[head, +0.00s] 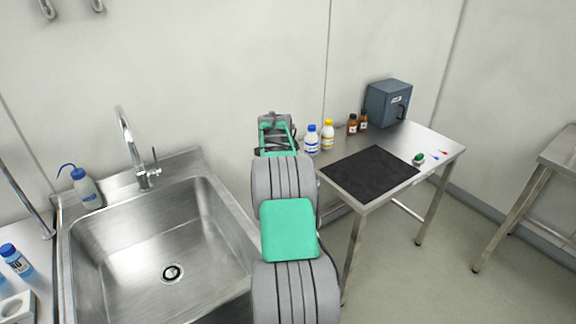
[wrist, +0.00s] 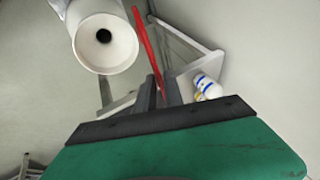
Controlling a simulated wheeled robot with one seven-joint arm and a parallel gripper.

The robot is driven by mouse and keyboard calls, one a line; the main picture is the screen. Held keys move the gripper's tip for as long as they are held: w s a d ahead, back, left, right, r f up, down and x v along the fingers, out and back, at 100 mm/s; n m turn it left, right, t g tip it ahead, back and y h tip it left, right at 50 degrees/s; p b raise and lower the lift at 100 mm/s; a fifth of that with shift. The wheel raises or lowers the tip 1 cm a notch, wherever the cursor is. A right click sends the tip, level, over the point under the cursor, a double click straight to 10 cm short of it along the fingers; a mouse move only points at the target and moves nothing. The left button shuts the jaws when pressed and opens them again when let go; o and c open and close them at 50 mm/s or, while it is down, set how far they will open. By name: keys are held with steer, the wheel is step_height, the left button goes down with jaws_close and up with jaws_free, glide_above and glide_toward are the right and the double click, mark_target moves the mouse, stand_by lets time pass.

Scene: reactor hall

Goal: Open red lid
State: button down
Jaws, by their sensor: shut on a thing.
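The red lid (wrist: 147,48) shows in the wrist view as a thin red strip, seen nearly edge-on. Its lower end lies between the two dark fingers of my gripper (wrist: 163,88), which are shut on it. A white cylindrical body (wrist: 103,40) with a dark round hole in its end is just left of the lid. I cannot tell whether the lid still touches it. In the head view my arm reaches toward the back wall, between sink and table. It hides the fingertips, and no red lid shows there.
A steel sink (head: 165,250) with a tap (head: 135,150) is at left. A steel table (head: 432,150) at right holds a black mat (head: 370,173), a blue-grey box (head: 388,102), white bottles (head: 311,140) and brown bottles (head: 352,125). Open floor (head: 440,265) lies right of the table.

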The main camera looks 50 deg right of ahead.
steer(key=shift+w+r, duration=0.15)
steer(key=shift+r, duration=0.05)
stand_by(0.6)
steer(key=c, duration=1.8)
jaws_free()
steer(key=shift+o, duration=1)
steer(key=shift+f, duration=0.1)
steer(key=b+v, duration=0.1)
steer(key=v, duration=0.7)
steer(key=shift+f+b, duration=0.1)
steer(key=shift+b, duration=0.3)
